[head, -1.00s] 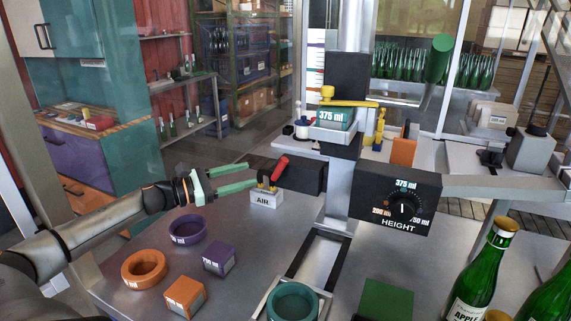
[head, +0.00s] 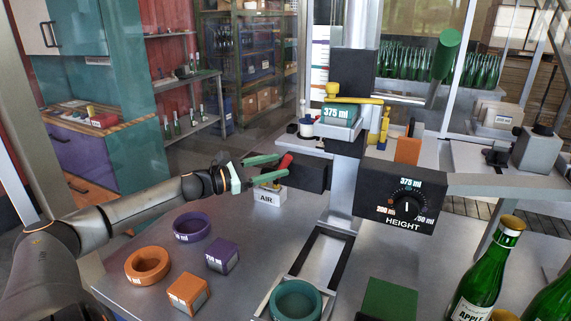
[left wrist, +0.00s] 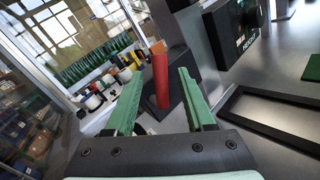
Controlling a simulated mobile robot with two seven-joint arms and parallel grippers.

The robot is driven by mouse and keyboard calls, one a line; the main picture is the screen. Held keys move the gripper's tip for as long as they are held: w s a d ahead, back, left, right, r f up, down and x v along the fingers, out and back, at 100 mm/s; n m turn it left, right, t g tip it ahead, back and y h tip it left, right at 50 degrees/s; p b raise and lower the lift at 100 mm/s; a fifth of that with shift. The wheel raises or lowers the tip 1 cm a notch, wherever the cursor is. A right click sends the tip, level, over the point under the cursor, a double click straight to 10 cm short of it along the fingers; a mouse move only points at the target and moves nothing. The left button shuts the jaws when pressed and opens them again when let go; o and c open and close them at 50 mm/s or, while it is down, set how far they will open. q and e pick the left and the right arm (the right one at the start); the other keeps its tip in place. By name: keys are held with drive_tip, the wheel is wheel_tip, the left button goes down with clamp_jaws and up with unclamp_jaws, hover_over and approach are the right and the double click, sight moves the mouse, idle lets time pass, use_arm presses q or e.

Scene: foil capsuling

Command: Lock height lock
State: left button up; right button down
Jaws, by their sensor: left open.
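My left gripper (head: 280,167) is open at the black block (head: 307,172) beside the machine's column. A red handle (head: 285,162) rises from the block's near end. In the left wrist view the red handle (left wrist: 160,82) stands upright between the two green fingers of my left gripper (left wrist: 160,76), apart from both. The HEIGHT dial box (head: 398,199) stands to the right, its pointer up towards 375 ml. A yellow lever (head: 350,100) lies across the column above the teal 375 ml block (head: 341,113). No label on either handle reads as the height lock. My right gripper is not in view.
The white AIR box (head: 269,197) is just below my left gripper. Orange and purple rings and blocks lie on the table (head: 240,285) at front left. A teal ring (head: 296,302) sits front centre, green bottles (head: 485,275) front right.

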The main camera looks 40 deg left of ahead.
sight(282, 164)
use_arm(q)
drive_tip(key=shift+x, duration=0.8)
drive_tip(key=shift+p+x, duration=0.5)
drive_tip(key=shift+x, duration=0.45)
clamp_jaws()
idle(0.5)
